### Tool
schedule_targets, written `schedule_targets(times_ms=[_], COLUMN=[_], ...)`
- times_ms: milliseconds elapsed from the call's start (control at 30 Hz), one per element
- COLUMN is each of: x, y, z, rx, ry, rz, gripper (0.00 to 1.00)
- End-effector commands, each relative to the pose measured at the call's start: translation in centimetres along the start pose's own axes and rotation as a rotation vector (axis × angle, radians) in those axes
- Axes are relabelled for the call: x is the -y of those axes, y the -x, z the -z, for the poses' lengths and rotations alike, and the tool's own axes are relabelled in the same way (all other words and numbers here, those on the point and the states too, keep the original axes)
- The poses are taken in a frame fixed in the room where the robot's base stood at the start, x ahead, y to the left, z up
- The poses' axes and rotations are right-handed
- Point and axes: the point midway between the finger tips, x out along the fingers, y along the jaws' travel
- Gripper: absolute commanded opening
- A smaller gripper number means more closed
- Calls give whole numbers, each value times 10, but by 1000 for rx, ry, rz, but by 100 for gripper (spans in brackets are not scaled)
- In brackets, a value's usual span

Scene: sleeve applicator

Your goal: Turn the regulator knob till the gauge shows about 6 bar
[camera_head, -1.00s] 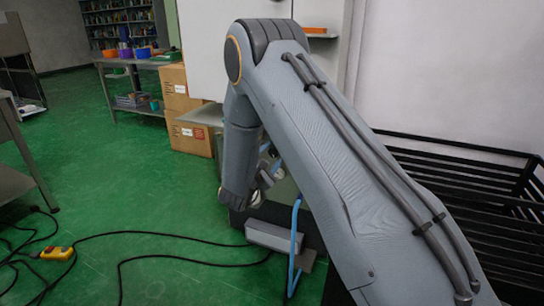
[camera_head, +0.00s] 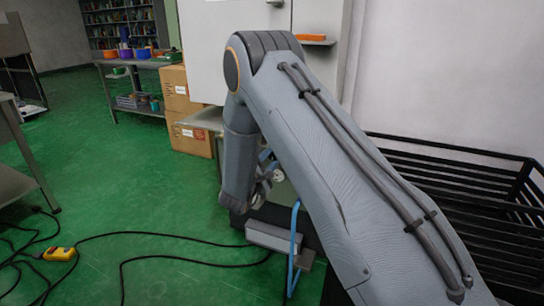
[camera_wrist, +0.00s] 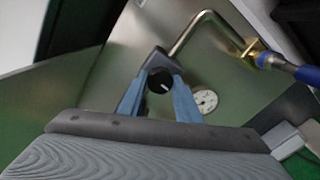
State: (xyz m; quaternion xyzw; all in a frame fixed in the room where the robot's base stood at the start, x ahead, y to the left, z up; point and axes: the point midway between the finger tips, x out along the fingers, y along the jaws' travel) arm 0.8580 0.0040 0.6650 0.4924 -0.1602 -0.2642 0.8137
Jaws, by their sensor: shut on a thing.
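The black regulator knob (camera_wrist: 160,80) with a pale pointer mark shows in the wrist view, between the two blue fingers of my gripper (camera_wrist: 160,84). My gripper is shut on the knob. The round white gauge (camera_wrist: 206,101) sits on the metal panel just right of the right finger. Its dial is too small to read the needle or numbers. In the head view my arm hides the knob, and my gripper cannot be made out clearly there.
A bent metal pipe (camera_wrist: 190,32) runs above the knob to a brass fitting and a blue hose (camera_wrist: 306,74). In the head view, black cables (camera_head: 170,262) and a yellow pendant (camera_head: 60,254) lie on the green floor. A black slatted crate (camera_head: 450,185) stands at right.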

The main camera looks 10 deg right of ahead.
Motion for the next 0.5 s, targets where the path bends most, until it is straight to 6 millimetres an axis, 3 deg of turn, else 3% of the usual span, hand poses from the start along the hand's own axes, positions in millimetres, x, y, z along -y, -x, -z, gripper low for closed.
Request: schedule_targets(times_ms=[500], x=[0], y=[1], z=[-1], rx=[1], ry=[-487], rz=[3], gripper=[8])
